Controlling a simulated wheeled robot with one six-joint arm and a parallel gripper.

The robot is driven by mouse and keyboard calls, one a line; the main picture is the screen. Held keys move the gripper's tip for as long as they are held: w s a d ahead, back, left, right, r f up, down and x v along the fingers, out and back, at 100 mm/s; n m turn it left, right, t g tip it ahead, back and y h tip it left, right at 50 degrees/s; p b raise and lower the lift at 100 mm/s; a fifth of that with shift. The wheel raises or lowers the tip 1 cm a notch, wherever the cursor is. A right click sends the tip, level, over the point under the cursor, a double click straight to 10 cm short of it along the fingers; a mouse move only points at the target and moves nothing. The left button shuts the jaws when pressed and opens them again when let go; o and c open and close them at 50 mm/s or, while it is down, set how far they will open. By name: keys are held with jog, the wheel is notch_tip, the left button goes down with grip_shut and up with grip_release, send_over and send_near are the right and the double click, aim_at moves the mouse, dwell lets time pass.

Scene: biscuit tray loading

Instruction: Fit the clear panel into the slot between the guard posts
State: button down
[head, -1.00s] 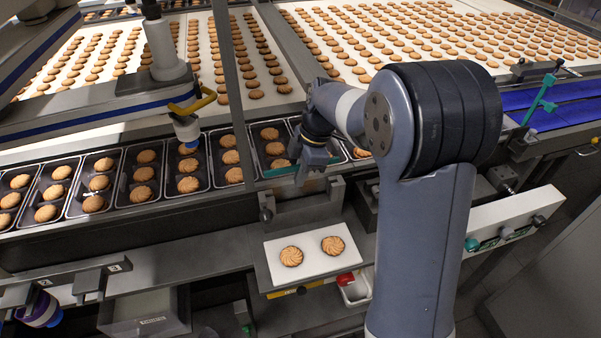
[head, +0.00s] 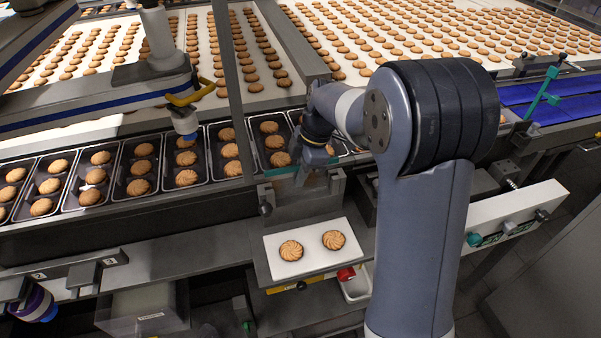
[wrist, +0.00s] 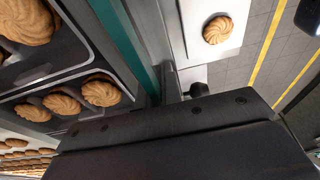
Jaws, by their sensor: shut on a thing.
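The clear panel hangs from my gripper (head: 306,176), which is shut on its teal top edge (head: 281,171). In the head view the teal edge lies low between the left guard post (head: 265,196) and the right guard post (head: 337,181). The teal edge also shows in the wrist view (wrist: 141,50), running past the dark gripper body. The clear sheet is hard to make out, and the slot is hidden, so I cannot tell how deep the panel sits or whether it touches the posts.
Black trays of biscuits (head: 130,185) line the conveyor just behind the posts. A white board (head: 311,262) with two biscuits lies in front. A black knob (head: 266,209) sticks out by the left post. A machine head (head: 183,122) hangs over the trays at left.

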jog(key=shift+f+b, duration=0.3)
jog(key=shift+f, duration=0.2)
jog(key=c, duration=1.5)
grip_release()
jog(key=shift+r, duration=0.1)
jog(key=v, duration=1)
jog(key=shift+r, duration=0.4)
jog(key=shift+f, duration=0.1)
jog(key=x, duration=1)
jog(key=shift+f, duration=0.3)
jog(key=shift+r+p, duration=0.5)
jog(key=shift+r, duration=0.05)
